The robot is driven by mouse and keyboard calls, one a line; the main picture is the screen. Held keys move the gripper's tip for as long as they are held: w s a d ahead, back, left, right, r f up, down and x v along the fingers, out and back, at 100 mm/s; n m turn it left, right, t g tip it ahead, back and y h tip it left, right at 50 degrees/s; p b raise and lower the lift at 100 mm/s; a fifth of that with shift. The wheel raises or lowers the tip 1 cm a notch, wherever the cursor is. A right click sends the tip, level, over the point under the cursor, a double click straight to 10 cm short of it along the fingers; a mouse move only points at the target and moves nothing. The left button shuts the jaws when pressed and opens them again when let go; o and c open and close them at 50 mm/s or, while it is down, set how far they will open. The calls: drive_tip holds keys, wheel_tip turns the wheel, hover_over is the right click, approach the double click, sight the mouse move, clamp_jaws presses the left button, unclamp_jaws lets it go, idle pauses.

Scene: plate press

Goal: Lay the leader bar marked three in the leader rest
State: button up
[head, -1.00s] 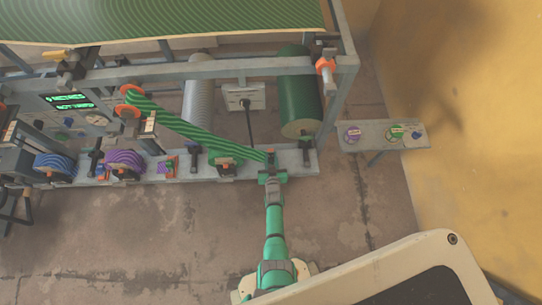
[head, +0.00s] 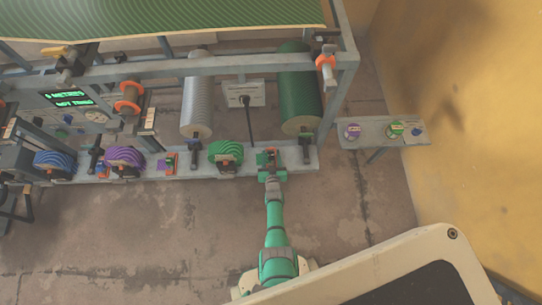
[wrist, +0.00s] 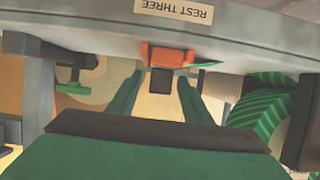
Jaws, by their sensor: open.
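My gripper (head: 270,172) is at the front beam, at the right of the green striped roll (head: 226,152). In the wrist view its two green fingers (wrist: 166,97) are spread apart. Ahead of them, under the upside-down label REST THREE (wrist: 174,10), is an orange piece (wrist: 168,54) with a dark block (wrist: 160,80) at its lower side. A thin green sliver (wrist: 205,65) shows beside the orange piece. I cannot pick out the leader bar for certain. The green striped roll also shows at the right in the wrist view (wrist: 262,105).
Blue (head: 55,163) and purple (head: 125,160) striped rolls sit along the beam at the left. A dark green roller (head: 300,90) and a grey roller (head: 196,95) stand behind. A side shelf (head: 372,130) at the right holds small coloured pieces. The floor in front is clear.

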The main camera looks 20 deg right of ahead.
drive_tip(key=v, duration=1)
drive_tip(key=shift+s+r, duration=0.15)
drive_tip(key=shift+s, duration=0.2)
drive_tip(key=shift+a, duration=0.1)
